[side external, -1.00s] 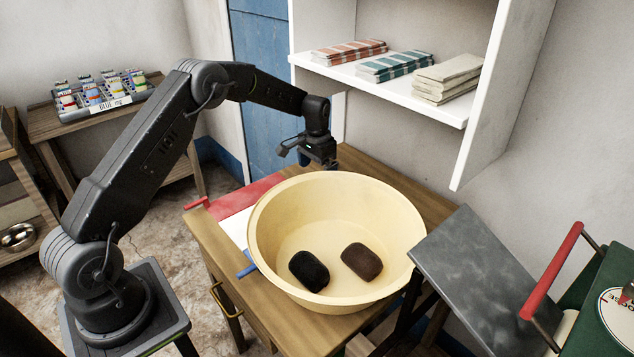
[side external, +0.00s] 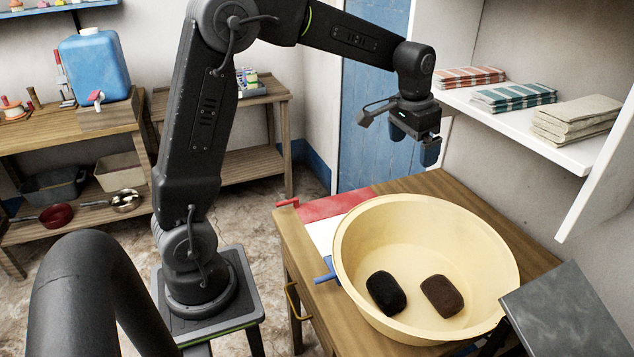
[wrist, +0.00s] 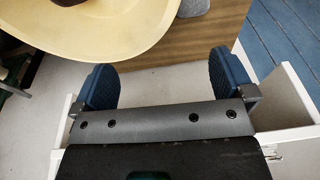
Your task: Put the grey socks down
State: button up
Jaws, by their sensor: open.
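My gripper (side external: 414,145) is open and empty, raised above the far side of the cream basin (side external: 352,285). In the wrist view my gripper (wrist: 160,80) shows two blue fingers wide apart with nothing between them. A grey rounded thing (wrist: 193,8), perhaps the grey socks, lies on the wooden table beside the basin (wrist: 120,45), cut off by the top edge of the wrist view. I cannot make it out in the side view. A black bundle (side external: 386,293) and a dark brown bundle (side external: 442,296) lie apart inside the basin.
A white shelf (side external: 560,150) with folded cloths (side external: 513,96) stands close to my gripper on the right. A red, white and blue panel (side external: 325,215) lies left of the basin on the table (side external: 440,182). A grey slanted board (side external: 565,315) stands at front right.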

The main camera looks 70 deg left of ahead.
jog(key=s+d+r+t, duration=0.1)
jog(key=s+d, duration=0.3)
jog(key=s, duration=0.8)
jog(key=s+d+r+t, duration=0.1)
jog(key=s+d, duration=0.3)
jog(key=s, duration=0.9)
jog(key=shift+d+r+t, duration=0.15)
jog(key=shift+d+t, duration=0.25)
jog(key=shift+t, duration=0.4)
